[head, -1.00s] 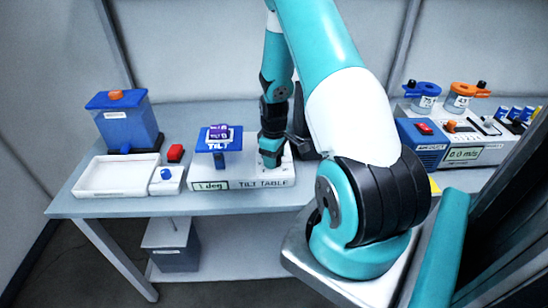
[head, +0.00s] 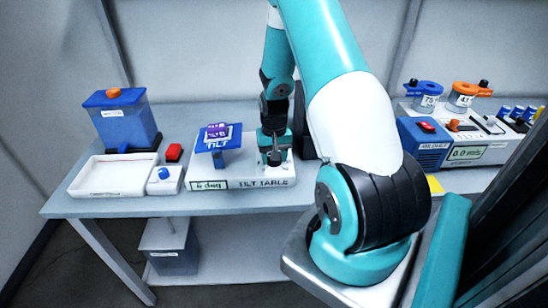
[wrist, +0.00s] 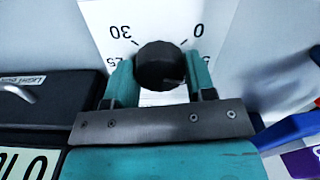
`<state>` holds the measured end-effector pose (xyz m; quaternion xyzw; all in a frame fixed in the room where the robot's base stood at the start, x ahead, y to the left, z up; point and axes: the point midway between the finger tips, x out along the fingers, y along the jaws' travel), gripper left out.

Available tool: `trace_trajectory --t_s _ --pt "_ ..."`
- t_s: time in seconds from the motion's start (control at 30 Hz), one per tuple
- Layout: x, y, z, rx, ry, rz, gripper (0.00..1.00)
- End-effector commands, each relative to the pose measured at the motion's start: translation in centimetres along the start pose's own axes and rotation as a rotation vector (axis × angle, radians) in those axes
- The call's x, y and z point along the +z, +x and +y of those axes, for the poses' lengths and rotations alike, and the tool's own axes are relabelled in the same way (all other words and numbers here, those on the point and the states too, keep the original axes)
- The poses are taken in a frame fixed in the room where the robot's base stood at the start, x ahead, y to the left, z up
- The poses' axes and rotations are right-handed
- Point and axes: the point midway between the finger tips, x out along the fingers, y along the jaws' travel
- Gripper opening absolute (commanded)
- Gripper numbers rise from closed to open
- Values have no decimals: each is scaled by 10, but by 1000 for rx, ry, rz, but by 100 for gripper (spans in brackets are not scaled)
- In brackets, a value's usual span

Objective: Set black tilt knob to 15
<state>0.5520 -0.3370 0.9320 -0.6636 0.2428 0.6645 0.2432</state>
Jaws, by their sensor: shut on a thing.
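The black tilt knob (wrist: 155,65) sits between the two teal fingers of my gripper (wrist: 160,80) in the wrist view. My gripper is shut on it. The white dial around it shows 30 at upper left and 0 at upper right; other marks are partly hidden by the fingers. A light line shows at the knob's lower right. In the head view my gripper (head: 275,158) covers the knob on the white tilt table (head: 240,172). The blue tilt platform (head: 228,141) is slanted with a purple piece (head: 216,129) on it. The small display (head: 208,185) seems to read 6 deg, slightly blurred.
Left of the tilt table are a white tray (head: 95,180), a small box with a blue knob (head: 164,175), a red button (head: 174,152) and a blue container (head: 125,120). A blue air duct unit (head: 424,145) stands to the right.

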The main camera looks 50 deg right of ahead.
Motion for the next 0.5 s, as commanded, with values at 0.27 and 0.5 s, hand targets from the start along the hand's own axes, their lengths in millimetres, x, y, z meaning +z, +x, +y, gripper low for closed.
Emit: trace_trajectory --t_s 0.27,0.5 --pt "-2 0 0 0 261 5 27" --pt "-2 -1 0 0 490 6 27"
